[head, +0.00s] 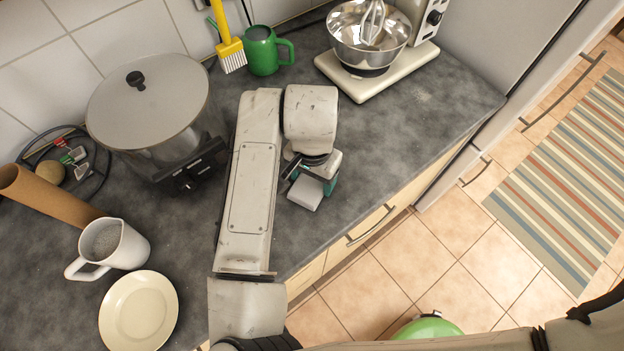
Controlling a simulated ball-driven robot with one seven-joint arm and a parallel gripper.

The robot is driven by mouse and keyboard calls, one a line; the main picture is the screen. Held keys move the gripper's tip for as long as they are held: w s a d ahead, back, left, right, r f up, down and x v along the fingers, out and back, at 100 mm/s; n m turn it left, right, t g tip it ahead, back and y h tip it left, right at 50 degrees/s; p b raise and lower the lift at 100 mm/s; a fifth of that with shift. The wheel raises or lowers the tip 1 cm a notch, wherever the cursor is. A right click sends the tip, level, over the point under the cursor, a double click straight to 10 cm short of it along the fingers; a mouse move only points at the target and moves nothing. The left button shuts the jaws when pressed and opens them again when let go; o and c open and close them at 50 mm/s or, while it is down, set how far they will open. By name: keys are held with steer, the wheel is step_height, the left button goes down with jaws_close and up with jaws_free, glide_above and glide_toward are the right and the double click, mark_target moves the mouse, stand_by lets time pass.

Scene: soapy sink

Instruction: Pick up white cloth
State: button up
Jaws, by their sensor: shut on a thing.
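My gripper (312,182) is over the dark counter near its front edge, seen from above and partly hidden by my own wrist. Teal parts show at its sides. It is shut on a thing. No other white cloth shows.
A lidded pot (150,100) stands left of my arm. A white jug (112,245) and a cream plate (139,311) are at the lower left. A green mug (262,52) and a stand mixer (368,45) stand at the back. The counter right of my gripper is clear.

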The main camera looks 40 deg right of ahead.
steer(key=shift+r, duration=0.55)
steer(key=s+d+r, duration=0.2)
steer(key=s+r, duration=0.4)
steer(key=s+d+r+b, duration=0.1)
steer(key=s+d+r, duration=0.2)
steer(key=s+r, duration=0.3)
steer(key=shift+s+d, duration=0.25)
steer(key=shift+s, duration=0.2)
